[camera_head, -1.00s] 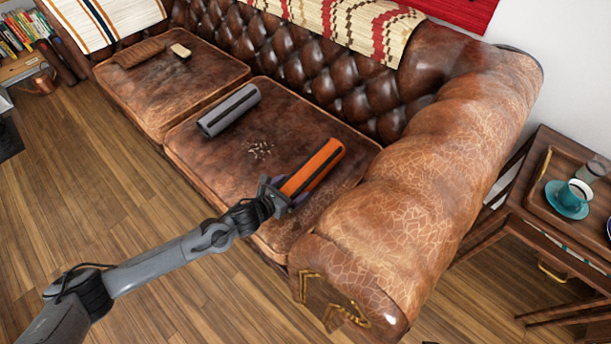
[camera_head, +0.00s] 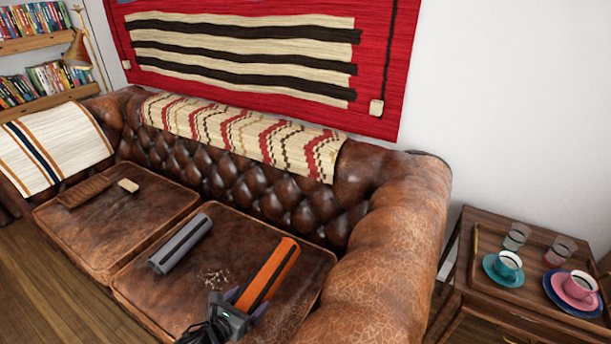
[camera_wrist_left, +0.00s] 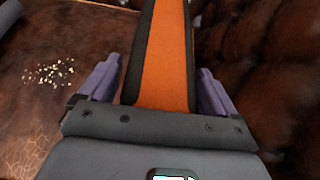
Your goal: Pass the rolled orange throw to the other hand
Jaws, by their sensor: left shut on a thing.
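The rolled orange throw (camera_head: 270,272), orange with dark bands along it, is over the right seat cushion of the leather sofa (camera_head: 375,290). My left gripper (camera_head: 240,302) is shut on its near end. In the left wrist view the throw (camera_wrist_left: 167,55) runs straight out between the two purple fingers of the left gripper (camera_wrist_left: 160,95). I cannot tell whether the throw still touches the cushion. My right gripper is in neither view.
A grey roll (camera_head: 180,244) lies left of the throw, with scattered crumbs (camera_head: 216,278) between. The sofa's padded arm rises to the right. A side table (camera_head: 470,265) holds cups and glasses.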

